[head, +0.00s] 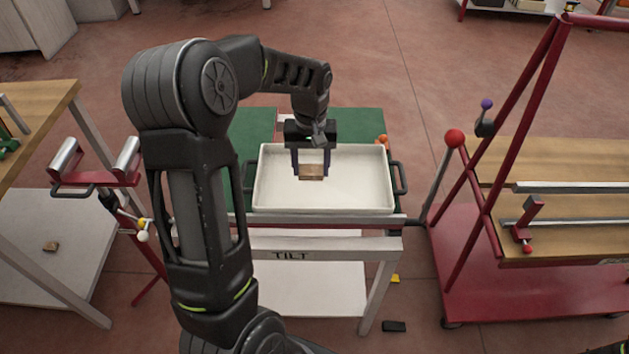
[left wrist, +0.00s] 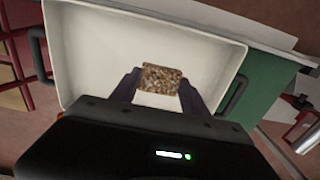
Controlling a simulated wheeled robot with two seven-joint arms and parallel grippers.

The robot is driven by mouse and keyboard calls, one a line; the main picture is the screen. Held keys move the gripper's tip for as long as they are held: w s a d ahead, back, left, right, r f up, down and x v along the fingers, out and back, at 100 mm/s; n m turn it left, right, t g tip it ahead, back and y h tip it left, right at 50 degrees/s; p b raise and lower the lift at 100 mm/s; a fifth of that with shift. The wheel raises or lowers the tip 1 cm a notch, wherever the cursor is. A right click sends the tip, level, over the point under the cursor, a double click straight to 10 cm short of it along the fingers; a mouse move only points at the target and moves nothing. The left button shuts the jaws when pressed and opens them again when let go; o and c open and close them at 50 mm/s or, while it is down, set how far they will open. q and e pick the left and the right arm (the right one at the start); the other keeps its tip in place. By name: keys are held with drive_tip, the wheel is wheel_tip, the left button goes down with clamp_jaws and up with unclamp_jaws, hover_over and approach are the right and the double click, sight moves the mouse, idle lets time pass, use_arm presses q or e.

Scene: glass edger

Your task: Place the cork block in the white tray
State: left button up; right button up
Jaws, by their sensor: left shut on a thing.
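The cork block (head: 311,172) is a small brown speckled block between the fingers of my left gripper (head: 311,168). The left gripper points down over the white tray (head: 350,203) and is shut on the block. The left wrist view shows the cork block (left wrist: 162,79) between the two dark fingertips, with the tray (left wrist: 85,60) behind it. I cannot tell whether the block touches the tray floor. The tray is otherwise empty, with dark handles at its left and right ends.
The tray stands on a green-topped table (head: 250,128) with a pale frame marked "TILT". A red frame (head: 520,120) with a red-knobbed lever (head: 454,139) stands at the right. A wooden bench (head: 40,105) is at the left. Another small brown block (head: 50,246) lies on the lower left shelf.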

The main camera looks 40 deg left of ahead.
sight(311, 192)
use_arm(q)
drive_tip(key=shift+f, duration=1.3)
drive_tip(key=shift+f, duration=0.1)
drive_tip(key=shift+f+p, duration=0.35)
drive_tip(key=shift+f, duration=1.4)
drive_tip(key=shift+f, duration=0.2)
drive_tip(key=o, duration=1.3)
drive_tip(key=shift+r, duration=0.15)
wheel_tip(311, 192, up, 12)
drive_tip(key=shift+r+b, duration=0.1)
drive_tip(key=shift+b, duration=0.45)
